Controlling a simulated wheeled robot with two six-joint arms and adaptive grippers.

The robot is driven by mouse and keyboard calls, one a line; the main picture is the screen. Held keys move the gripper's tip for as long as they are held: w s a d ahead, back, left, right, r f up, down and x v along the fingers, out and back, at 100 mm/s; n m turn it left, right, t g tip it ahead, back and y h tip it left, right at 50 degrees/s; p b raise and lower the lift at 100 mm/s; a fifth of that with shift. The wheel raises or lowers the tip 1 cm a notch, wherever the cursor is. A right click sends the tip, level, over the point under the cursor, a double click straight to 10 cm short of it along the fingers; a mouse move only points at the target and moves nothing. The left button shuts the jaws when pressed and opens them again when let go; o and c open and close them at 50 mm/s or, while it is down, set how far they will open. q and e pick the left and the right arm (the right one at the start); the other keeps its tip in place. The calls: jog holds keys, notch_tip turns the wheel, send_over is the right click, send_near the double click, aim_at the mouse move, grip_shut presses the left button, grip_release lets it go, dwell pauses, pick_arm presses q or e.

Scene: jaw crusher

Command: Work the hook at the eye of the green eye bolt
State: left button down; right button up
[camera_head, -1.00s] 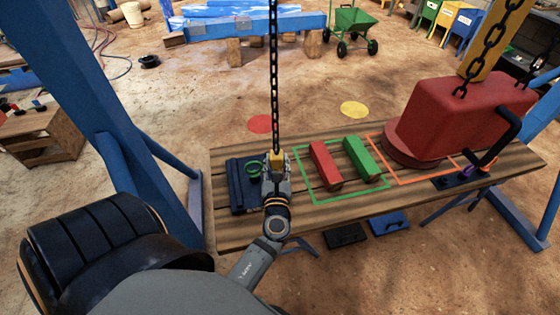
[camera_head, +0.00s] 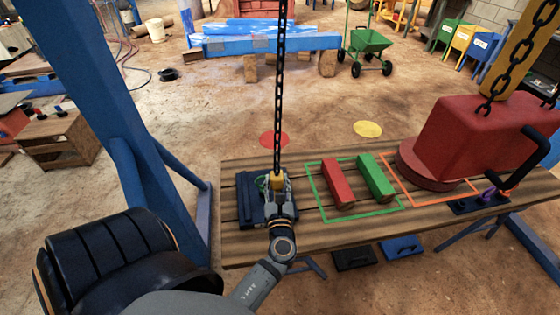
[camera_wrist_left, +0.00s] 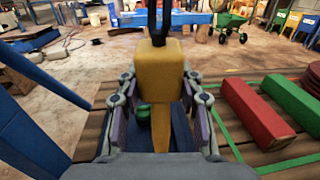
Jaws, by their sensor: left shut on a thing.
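My left gripper (camera_head: 280,187) is shut on the yellow hook (camera_head: 277,181), which hangs from a black chain (camera_head: 280,90). In the left wrist view the hook (camera_wrist_left: 160,75) stands upright between the fingers (camera_wrist_left: 160,110), its lower part pointing down. The green eye bolt (camera_head: 262,183) is on a dark blue block (camera_head: 250,208) on the wooden table. Its eye shows just left of the gripper in the head view. In the left wrist view the green bolt (camera_wrist_left: 143,113) is partly hidden behind the hook and left finger. I cannot tell whether hook and eye touch. My right gripper is not in view.
A red bar (camera_head: 337,180) and a green bar (camera_head: 376,175) lie in a green outline right of the gripper. A red machine part (camera_head: 455,140) with a black handle (camera_head: 525,155) stands at the table's right. A blue post (camera_head: 90,90) rises at the left.

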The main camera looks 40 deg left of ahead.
pick_arm(q)
jog(key=shift+s+a+f+n+g+y+b, duration=0.75)
jog(key=shift+s+a+f, duration=0.2)
jog(key=shift+a+f, duration=0.2)
jog(key=shift+a, duration=0.1)
jog(key=shift+f+p+x, duration=0.15)
jog(key=shift+p+x, duration=0.1)
jog(key=shift+x, duration=0.85)
jog(key=shift+f+p+x, duration=0.1)
jog(key=shift+p+x, duration=0.1)
jog(key=shift+x, duration=0.9)
jog(key=shift+w+a, duration=0.1)
jog(key=shift+p+x, duration=0.4)
jog(key=shift+x, duration=1.2)
jog(key=shift+w+r, duration=0.1)
jog(key=shift+r, duration=0.15)
jog(key=shift+w+a+r+p, duration=0.25)
jog(key=shift+a+r+p, duration=0.1)
jog(key=shift+p, duration=0.25)
jog(key=shift+r, duration=0.15)
